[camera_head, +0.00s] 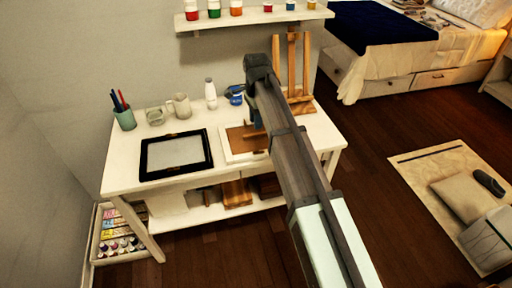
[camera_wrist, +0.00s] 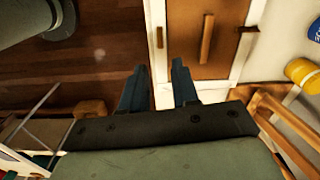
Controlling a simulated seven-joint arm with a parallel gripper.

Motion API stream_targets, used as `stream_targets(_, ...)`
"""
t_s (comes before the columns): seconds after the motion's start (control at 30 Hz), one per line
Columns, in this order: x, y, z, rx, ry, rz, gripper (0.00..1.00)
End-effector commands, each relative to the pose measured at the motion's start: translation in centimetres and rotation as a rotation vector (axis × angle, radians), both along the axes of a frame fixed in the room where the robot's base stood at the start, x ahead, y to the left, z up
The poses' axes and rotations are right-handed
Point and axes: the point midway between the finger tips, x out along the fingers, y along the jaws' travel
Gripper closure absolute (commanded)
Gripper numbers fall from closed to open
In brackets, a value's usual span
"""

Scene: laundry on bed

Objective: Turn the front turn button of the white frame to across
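The white frame (camera_head: 232,158) lies on the desk with its brown backing board (camera_head: 237,137) up; my arm hides its right part in the head view. In the wrist view, the white frame (camera_wrist: 154,13) has a small front turn button (camera_wrist: 160,37) on its front side, at picture left. This button lies along that side. Another turn button (camera_wrist: 248,29) on the back side points across it. A wooden bar (camera_wrist: 207,38) stands mid-board. My gripper (camera_wrist: 158,66) is open, its two blue fingers apart with nothing between them. The front button appears just beyond the fingertips; the height gap is unclear.
A black frame (camera_head: 147,172) lies left on the desk. The easel (camera_head: 304,100) stands at the right, near my gripper. A blue mug (camera_head: 236,98), a white bottle (camera_head: 210,94) and a pen cup (camera_head: 125,119) stand along the back. Floor lies beyond the front edge.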

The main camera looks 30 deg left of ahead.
Motion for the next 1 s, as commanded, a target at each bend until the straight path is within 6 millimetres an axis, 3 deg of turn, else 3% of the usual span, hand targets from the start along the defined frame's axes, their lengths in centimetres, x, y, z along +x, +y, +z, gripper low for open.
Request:
stream_targets(0.13, -0.1, -0.1, 0.0, -0.003, 0.003, -0.1, 0.7)
stream_targets(0.37, -0.1, -0.1, -1.3, -0.004, 0.003, -0.128, 0.7)
stream_targets(1.0, -0.1, -0.1, -11.6, -0.004, 0.003, -0.125, 0.7)
